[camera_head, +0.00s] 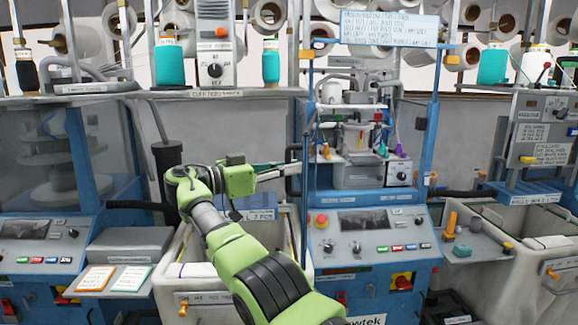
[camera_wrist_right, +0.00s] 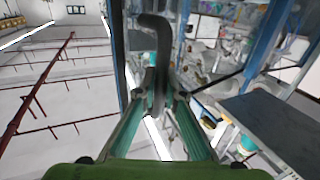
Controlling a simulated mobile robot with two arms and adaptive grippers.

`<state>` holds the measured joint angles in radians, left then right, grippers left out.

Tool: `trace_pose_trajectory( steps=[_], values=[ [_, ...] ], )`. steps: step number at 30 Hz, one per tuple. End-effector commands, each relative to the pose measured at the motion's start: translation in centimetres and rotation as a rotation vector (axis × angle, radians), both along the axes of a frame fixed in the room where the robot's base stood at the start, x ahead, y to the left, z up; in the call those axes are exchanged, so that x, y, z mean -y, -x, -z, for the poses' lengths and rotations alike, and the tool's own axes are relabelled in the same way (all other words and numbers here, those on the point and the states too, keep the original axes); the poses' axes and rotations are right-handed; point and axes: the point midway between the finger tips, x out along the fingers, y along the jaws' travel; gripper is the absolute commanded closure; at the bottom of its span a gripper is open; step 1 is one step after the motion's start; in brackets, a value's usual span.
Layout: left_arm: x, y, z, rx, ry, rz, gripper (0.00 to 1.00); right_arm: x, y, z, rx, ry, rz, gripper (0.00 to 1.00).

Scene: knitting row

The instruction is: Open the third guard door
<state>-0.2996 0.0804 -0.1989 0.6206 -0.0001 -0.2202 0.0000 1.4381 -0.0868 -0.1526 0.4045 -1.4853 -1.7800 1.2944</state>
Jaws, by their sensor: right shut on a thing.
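My right gripper (camera_head: 294,168) reaches in from the bottom centre to the left side of the middle machine (camera_head: 370,225). In the right wrist view its green fingers (camera_wrist_right: 156,108) are closed around a grey, bent bar handle (camera_wrist_right: 158,50). The guard door (camera_head: 308,130) that this handle seems to belong to shows nearly edge-on as a narrow blue frame at the machine's left. The machine's front looks uncovered, with its white and grey knitting head (camera_head: 358,135) in plain view. My left gripper is not in view.
A left machine (camera_head: 75,170) has a clear panel in a blue frame. A pale bin (camera_head: 185,255) stands beneath my right arm. A grey control box (camera_head: 540,130) and a tool tray (camera_head: 470,235) are at the right. Thread cones (camera_head: 169,65) stand on the shelf above.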

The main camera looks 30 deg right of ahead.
Motion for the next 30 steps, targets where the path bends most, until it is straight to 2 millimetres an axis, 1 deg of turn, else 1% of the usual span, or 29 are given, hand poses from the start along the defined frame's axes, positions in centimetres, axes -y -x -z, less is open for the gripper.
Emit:
trace_pose_trajectory(
  steps=[1,14,15,16,17,30],
  values=[
    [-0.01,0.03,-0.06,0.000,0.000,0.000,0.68,-0.10,0.02,0.27,-0.006,-0.004,0.003,1.00],
    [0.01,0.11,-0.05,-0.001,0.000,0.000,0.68,-0.08,0.04,0.35,-0.006,-0.006,0.005,1.00],
    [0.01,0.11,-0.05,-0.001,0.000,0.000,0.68,-0.08,0.04,0.35,-0.006,-0.005,0.005,0.83],
    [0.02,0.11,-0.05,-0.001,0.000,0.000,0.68,-0.07,0.04,0.34,-0.006,-0.005,0.005,0.75],
    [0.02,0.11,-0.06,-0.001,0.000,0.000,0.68,-0.07,0.04,0.32,-0.006,-0.005,0.005,0.73],
    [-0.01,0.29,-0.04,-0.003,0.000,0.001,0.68,0.00,0.00,0.08,-0.001,-0.002,0.004,0.73]
  ],
)
